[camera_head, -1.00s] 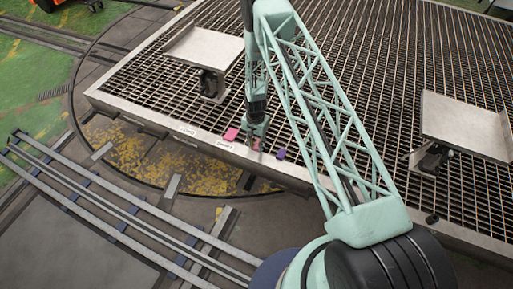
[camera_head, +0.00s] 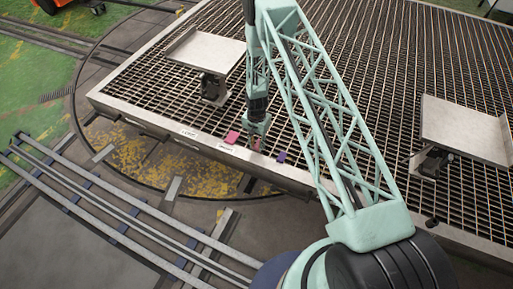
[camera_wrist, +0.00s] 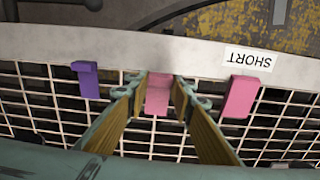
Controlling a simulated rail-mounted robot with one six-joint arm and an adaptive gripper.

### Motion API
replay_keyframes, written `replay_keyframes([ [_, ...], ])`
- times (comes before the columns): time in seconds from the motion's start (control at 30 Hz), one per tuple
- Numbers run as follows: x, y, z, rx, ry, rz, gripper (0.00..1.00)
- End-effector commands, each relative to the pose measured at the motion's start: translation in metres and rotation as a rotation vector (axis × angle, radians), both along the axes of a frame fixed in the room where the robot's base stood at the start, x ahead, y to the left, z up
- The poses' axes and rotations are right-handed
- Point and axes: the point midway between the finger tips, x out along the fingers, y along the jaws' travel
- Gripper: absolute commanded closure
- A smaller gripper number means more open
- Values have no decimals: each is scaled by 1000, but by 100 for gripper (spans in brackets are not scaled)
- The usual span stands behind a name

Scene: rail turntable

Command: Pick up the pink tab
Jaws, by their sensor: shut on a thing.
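My gripper (camera_wrist: 160,88) is shut on a pink tab (camera_wrist: 158,100), which sits between its two fingers in the wrist view. In the head view my gripper (camera_head: 256,143) is over the near edge of the grating and mostly hides this tab. A second, brighter pink tab (camera_wrist: 240,97) is to the right in the wrist view, by the label SHORT; it also shows in the head view (camera_head: 232,137). A purple tab (camera_wrist: 86,80) is on the other side of my gripper and also shows in the head view (camera_head: 281,157). I cannot tell whether the held tab is clear of the grating.
The grating (camera_head: 370,50) has a pale metal rim (camera_head: 135,113) with white labels on it. One tilted metal plate (camera_head: 207,50) stands on it at the left and another (camera_head: 465,128) at the right. Rails (camera_head: 120,210) run along the floor at the lower left.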

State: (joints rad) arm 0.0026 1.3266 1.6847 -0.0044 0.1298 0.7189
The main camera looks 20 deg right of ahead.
Motion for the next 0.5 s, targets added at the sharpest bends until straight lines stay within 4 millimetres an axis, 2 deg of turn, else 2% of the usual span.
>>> replay_keyframes([
  [0.5, -96, 0, 8, 0, 4, 0, 88],
])
